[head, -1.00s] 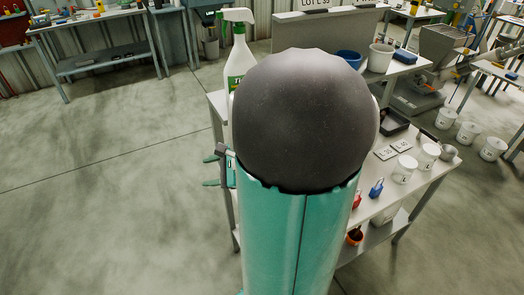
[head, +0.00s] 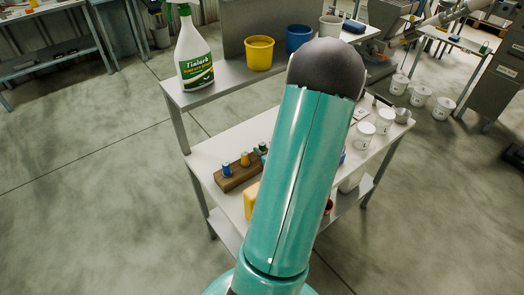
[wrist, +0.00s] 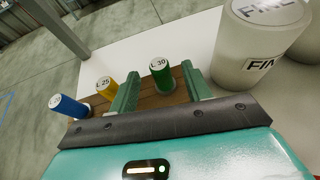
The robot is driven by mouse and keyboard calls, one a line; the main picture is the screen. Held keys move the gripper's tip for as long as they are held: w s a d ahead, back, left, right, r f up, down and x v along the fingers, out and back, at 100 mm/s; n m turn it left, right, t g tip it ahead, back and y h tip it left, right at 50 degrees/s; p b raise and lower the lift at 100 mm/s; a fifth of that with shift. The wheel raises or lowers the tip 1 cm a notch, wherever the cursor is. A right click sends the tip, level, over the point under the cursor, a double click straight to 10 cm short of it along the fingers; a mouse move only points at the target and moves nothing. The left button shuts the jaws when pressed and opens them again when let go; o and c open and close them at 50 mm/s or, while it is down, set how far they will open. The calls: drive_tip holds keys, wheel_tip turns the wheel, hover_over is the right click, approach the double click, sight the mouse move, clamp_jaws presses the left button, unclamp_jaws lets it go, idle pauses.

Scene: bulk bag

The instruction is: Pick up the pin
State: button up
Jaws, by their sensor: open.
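A brown wooden block (head: 238,179) stands on the white bench and holds upright pins. The blue pin (head: 227,170) is nearest, the yellow pin (head: 245,159) is in the middle, and the green pin (head: 263,148) is partly hidden by my arm. In the wrist view the green pin (wrist: 159,76), marked .30, shows between my gripper's (wrist: 160,75) two open fingers, apart from both. I cannot tell whether the tips reach its height. The yellow pin (wrist: 107,88), marked .25, is just left of the left finger, and the blue pin (wrist: 68,106) is farther left.
A large white labelled container (wrist: 262,45) stands right of the fingers. On the raised shelf are a spray bottle (head: 193,55), a yellow cup (head: 259,53) and a blue cup (head: 298,39). A yellow object (head: 250,200) sits beside the block. White pots (head: 364,134) stand at right.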

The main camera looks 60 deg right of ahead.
sight(260, 144)
drive_tip(key=x, duration=0.5)
drive_tip(key=shift+w+d, duration=0.1)
clamp_jaws()
